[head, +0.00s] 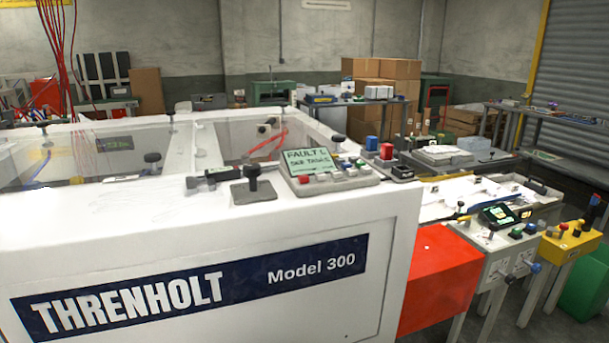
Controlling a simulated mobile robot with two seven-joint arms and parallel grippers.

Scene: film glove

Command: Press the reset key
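A white machine (120,218) marked THRENHOLT Model 300 fills the left and front of the head view. On its top right sits a grey control panel (362,178) with a tilted green screen (310,161). The screen reads FAULT and a second line too blurred to read surely. Small keys (322,177), red and pale, run along the panel beside and below the screen. Their labels are too small to read, so I cannot tell which is the reset key. Neither gripper is in view.
A black-knobbed lever (252,180) stands just left of the panel. A red block (374,143) and a blue block stand behind it. A red box (440,278) and a yellow control box (571,243) are at the right. The machine's front top is mostly clear.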

